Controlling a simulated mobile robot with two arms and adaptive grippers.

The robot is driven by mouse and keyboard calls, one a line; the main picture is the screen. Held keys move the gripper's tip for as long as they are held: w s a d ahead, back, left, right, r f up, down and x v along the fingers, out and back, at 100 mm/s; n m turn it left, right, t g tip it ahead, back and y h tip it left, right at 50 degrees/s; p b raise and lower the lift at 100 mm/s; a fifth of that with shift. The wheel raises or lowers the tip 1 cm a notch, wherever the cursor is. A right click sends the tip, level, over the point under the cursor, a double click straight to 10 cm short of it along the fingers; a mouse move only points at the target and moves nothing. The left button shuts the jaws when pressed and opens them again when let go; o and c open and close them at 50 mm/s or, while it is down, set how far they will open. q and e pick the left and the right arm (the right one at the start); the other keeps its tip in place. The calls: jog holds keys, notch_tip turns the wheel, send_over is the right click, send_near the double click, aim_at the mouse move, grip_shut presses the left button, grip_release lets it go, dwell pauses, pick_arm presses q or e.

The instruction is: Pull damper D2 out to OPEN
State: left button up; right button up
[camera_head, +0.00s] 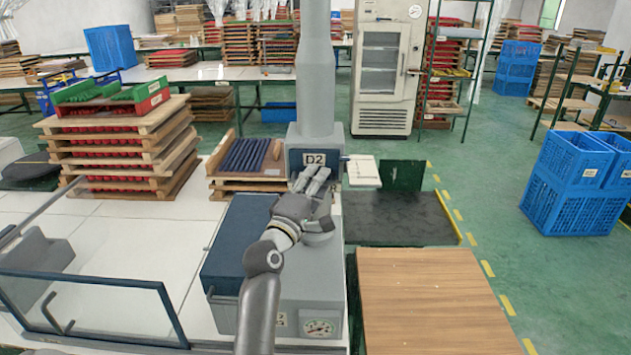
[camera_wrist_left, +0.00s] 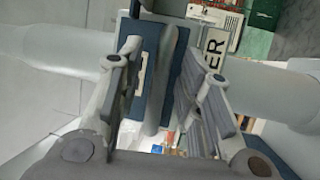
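The damper D2 housing is a grey box at the foot of a vertical duct, with a dark blue front and a white D2 label (camera_head: 314,159). My left gripper (camera_head: 313,184) is just below and in front of that label. In the left wrist view my left gripper (camera_wrist_left: 165,70) is open, with one finger on each side of a grey bar (camera_wrist_left: 163,85) in front of the blue face. A gap shows between the bar and the fingers; contact cannot be told. A plate lettered "ER" (camera_wrist_left: 215,50) is partly hidden by the right-hand finger. My right gripper is not in view.
A blue-and-grey machine with a gauge (camera_head: 319,328) lies under my left arm. A white plate (camera_head: 362,171) sticks out right of the housing. Stacked wooden trays (camera_head: 130,130) stand at left, a wooden tabletop (camera_head: 430,300) at lower right. Blue crates (camera_head: 575,170) are on the floor.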

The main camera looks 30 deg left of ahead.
pick_arm(q)
grip_shut()
